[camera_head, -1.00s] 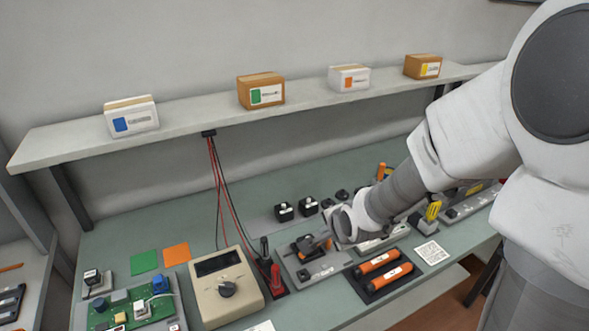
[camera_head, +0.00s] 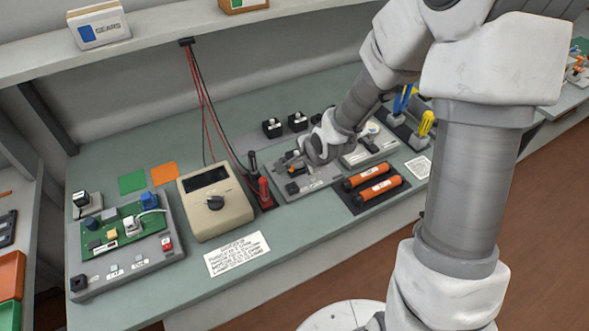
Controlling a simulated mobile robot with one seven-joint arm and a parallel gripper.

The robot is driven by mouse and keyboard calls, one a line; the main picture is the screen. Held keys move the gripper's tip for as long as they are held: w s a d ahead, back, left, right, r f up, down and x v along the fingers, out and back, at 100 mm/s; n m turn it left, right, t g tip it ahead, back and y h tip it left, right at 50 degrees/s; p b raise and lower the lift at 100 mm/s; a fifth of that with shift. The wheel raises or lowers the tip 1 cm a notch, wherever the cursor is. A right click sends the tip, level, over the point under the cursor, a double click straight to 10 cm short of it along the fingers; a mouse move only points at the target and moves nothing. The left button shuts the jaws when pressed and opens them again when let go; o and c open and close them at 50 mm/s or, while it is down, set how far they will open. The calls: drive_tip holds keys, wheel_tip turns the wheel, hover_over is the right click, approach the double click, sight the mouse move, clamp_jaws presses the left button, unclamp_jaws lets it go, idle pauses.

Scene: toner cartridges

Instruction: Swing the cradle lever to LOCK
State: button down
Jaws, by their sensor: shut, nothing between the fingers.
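The cradle is a grey plate (camera_head: 316,183) on the bench, with a dark and orange fitting (camera_head: 294,168) on its left part. A small dark block (camera_head: 292,187) sits near its front left. I cannot tell which part is the lever, nor read its LOCK marking. My gripper (camera_head: 290,160) is low over the cradle, with its fingers pointing left at the fitting. It is shut with nothing held. My wrist hides the cradle's back right part, and I cannot tell whether the fingertips touch the fitting.
Two orange toner cartridges (camera_head: 372,181) lie in a black tray right of the cradle. A beige meter (camera_head: 215,202) and red and black probes (camera_head: 264,190) stand to its left. Black blocks (camera_head: 272,128) are behind. A printed card (camera_head: 237,253) lies on the front bench.

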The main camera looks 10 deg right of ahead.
drive_tip(key=shift+x, duration=2.55)
drive_tip(key=shift+b, duration=0.3)
drive_tip(key=shift+w+a+f+b, duration=0.1)
drive_tip(key=shift+w+a+b, duration=0.5)
drive_tip(key=shift+w+a, duration=0.4)
drive_tip(key=shift+w, duration=0.15)
drive_tip(key=shift+s+d, duration=0.1)
